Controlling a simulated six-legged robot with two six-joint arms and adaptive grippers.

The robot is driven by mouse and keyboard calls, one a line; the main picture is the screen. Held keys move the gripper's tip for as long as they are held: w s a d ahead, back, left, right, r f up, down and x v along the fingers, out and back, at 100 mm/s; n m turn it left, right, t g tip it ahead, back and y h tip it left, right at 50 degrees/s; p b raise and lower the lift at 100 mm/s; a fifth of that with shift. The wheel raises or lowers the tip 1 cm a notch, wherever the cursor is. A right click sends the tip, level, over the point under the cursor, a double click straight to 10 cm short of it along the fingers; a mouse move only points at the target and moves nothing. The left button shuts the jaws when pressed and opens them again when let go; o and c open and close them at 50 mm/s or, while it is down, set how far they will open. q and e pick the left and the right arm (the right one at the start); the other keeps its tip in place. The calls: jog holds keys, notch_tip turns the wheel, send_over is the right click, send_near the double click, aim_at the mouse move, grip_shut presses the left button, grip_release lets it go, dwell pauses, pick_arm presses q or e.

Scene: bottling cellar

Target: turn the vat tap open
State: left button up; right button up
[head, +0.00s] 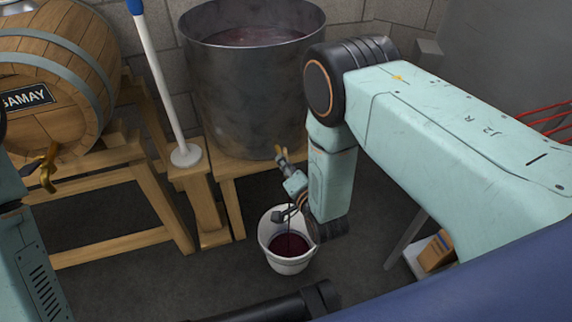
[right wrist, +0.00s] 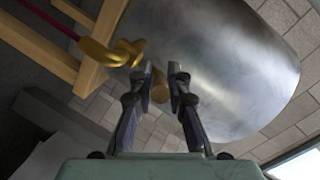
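The steel vat (head: 235,95) stands on a wooden stand and holds dark red liquid. Its brass tap (head: 281,153) is low on the front; the tap (right wrist: 108,52) also shows in the right wrist view. A thin dark red stream falls from the tap into a white bucket (head: 268,240), which holds red liquid. My right gripper (head: 285,168) is just below the tap. In the right wrist view its fingers (right wrist: 160,70) are apart, with the tap's handle end (right wrist: 160,90) between them and gaps showing.
A wooden barrel (head: 85,75) with its own brass tap (head: 47,168) rests on a timber frame at the left. A blue-and-white pole (head: 160,80) stands between barrel and vat. Dark floor is clear left of the bucket.

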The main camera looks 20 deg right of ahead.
grip_shut()
jog(key=shift+d, duration=0.1)
dwell(0.3)
jog(key=shift+d+n+y, duration=0.35)
jog(key=shift+n+y, duration=0.35)
jog(key=shift+y, duration=0.2)
jog(key=shift+d+n+g+y+p, duration=0.15)
jog(key=shift+n+g+y+p, duration=0.1)
jog(key=shift+n+y, duration=0.3)
jog(key=shift+d+n+g+y+p, duration=0.15)
jog(key=shift+n+g+y, duration=0.15)
jog(key=shift+y, duration=0.35)
jog(key=shift+o, duration=2.4)
grip_release()
